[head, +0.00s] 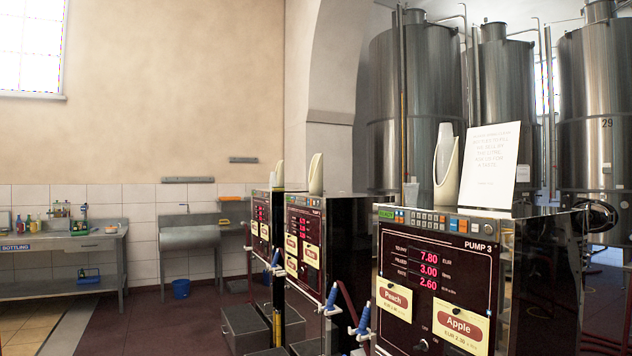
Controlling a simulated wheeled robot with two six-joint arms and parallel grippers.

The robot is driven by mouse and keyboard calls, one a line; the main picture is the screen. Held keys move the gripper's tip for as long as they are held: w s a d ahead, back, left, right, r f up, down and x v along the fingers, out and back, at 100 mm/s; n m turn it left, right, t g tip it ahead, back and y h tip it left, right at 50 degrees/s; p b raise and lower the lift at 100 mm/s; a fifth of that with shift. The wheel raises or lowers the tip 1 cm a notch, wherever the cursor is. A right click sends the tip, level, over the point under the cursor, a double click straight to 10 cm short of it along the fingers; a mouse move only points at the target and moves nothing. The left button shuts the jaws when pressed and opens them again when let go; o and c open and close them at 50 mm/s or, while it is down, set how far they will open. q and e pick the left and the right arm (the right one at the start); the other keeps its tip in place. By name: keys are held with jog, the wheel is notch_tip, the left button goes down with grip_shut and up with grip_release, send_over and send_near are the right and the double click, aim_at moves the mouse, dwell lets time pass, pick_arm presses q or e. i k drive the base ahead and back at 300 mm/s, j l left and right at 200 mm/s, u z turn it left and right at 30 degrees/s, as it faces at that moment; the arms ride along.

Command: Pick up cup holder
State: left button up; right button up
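A cream cup holder (449,181) stands upright on top of the near pump, labelled Pump 3 (440,290). It has a slanted open top, and what looks like a pale cup or stack of cups (445,133) sticks up out of it. A similar cream holder (316,174) stands on the middle pump (305,240). Another (279,174) stands on the far pump (261,228), partly hidden. Neither of my grippers is in view.
A white sign (489,165) stands just right of the near holder, and a small clear cup (411,195) is to its left. Nozzles with blue tops (363,320) hang at the pumps' left sides. Dark boxes (245,327) sit on the floor. Open floor lies left.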

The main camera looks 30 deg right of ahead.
aim_at(315, 179)
jog(key=i, duration=1.7)
jog(key=i+z, duration=0.2)
jog(key=i, duration=0.35)
jog(key=i+j+z, duration=0.1)
jog(key=i+z, duration=0.15)
jog(key=i, duration=0.25)
jog(key=i+j+z, duration=0.2)
jog(key=i, duration=0.3)
jog(key=i+j+z, duration=0.15)
jog(key=z, duration=0.3)
jog(key=i+j+z, duration=0.25)
jog(key=z, duration=0.15)
jog(key=i+j+z, duration=0.2)
jog(key=z, duration=0.25)
jog(key=i+j+z, duration=0.1)
jog(key=j+z, duration=0.3)
jog(key=i+j+z, duration=0.1)
jog(key=j+z, duration=0.35)
jog(key=l, duration=0.15)
